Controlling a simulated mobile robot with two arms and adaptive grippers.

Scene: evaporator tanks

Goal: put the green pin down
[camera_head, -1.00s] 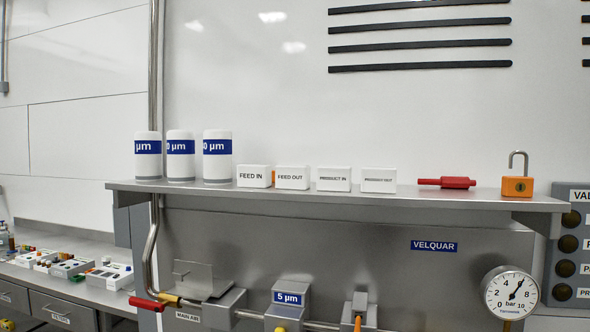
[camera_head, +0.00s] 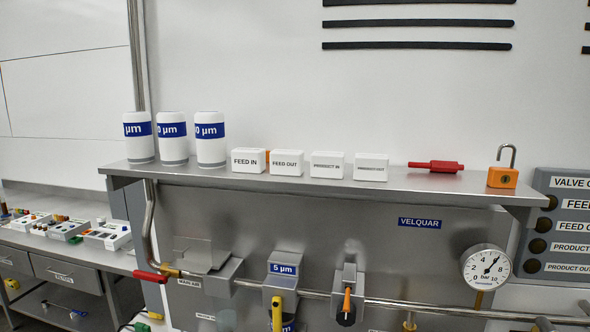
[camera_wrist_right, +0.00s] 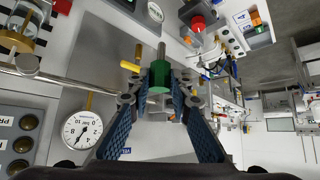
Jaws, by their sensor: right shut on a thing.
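The green pin (camera_wrist_right: 159,76) shows in the right wrist view as a green collar with a grey metal shaft. My right gripper (camera_wrist_right: 160,98) is shut on it, with a blue-grey finger on each side of the green part. The shaft points toward the top of that view. Neither the pin nor my right gripper shows in the head view. My left gripper is in neither view.
A steel shelf (camera_head: 230,180) carries white cylinders (camera_head: 171,137), several white label blocks (camera_head: 327,165), a red tool (camera_head: 436,167) and an orange padlock (camera_head: 502,176). Below it are a pipe (camera_head: 420,309) and a gauge (camera_head: 487,267). A side bench (camera_head: 65,252) stands at left.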

